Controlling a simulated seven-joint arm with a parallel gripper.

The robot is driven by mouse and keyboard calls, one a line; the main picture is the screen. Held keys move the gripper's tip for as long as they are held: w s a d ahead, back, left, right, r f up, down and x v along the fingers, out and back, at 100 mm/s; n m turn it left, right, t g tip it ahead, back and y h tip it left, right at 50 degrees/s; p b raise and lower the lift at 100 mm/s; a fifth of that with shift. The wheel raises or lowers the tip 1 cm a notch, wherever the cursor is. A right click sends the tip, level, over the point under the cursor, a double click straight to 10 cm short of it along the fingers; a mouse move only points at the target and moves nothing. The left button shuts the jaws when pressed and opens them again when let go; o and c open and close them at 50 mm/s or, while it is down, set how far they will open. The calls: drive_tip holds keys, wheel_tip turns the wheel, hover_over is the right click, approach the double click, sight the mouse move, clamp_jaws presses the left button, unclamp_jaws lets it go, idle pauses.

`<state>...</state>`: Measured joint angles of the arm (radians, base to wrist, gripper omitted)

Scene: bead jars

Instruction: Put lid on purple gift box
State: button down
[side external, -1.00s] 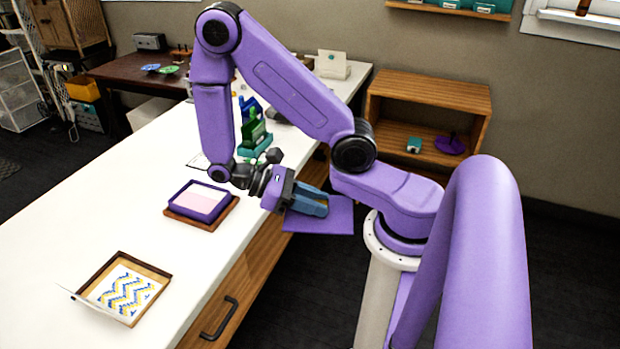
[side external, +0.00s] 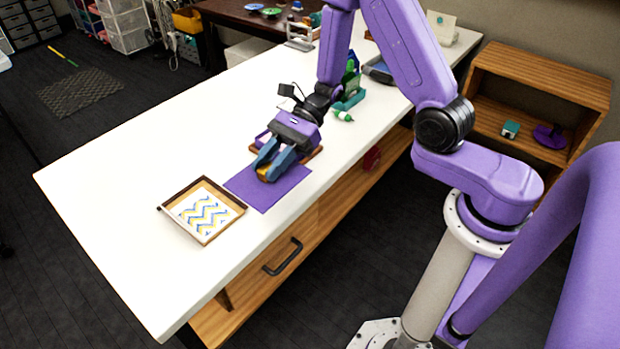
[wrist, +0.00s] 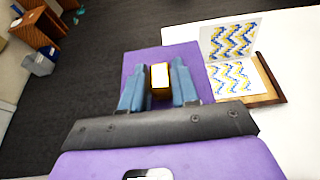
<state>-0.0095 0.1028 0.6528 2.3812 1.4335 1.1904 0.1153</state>
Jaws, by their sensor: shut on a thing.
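My gripper (side external: 268,173) is shut on the yellow knob (wrist: 160,77) of a flat purple lid (side external: 291,188). The lid also shows in the wrist view (wrist: 148,55), spread out beyond the fingers. In the side view the lid is above the front part of the white table, between the gift box and the patterned tray; I cannot tell its exact height. The purple gift box (side external: 263,138) is behind my gripper and mostly hidden by it.
Green items (side external: 350,92) stand farther back. The white table (side external: 130,170) is clear at left.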

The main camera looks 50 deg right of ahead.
drive_tip(key=w+d+r+m+t+h, duration=0.2)
drive_tip(key=w+d+m+t+h, duration=0.3)
drive_tip(key=w+d+m+t, duration=0.55)
drive_tip(key=w+d+m+t+h, duration=0.3)
drive_tip(key=w+d+m+h, duration=0.2)
drive_tip(key=d+m+h, duration=0.45)
drive_tip(key=shift+d+f+n+y, duration=0.2)
drive_tip(key=shift+f+n, duration=0.15)
drive_tip(key=shift+f, duration=1.6)
drive_tip(key=shift+d+f+n+y, duration=0.15)
drive_tip(key=shift+f+n, duration=0.15)
drive_tip(key=shift+f, duration=1.65)
drive_tip(key=shift+d+f+n+y, duration=0.2)
drive_tip(key=shift+f+n, duration=0.15)
drive_tip(key=shift+f, duration=1.6)
drive_tip(key=shift+s, duration=0.15)
drive_tip(key=shift+f, duration=0.85)
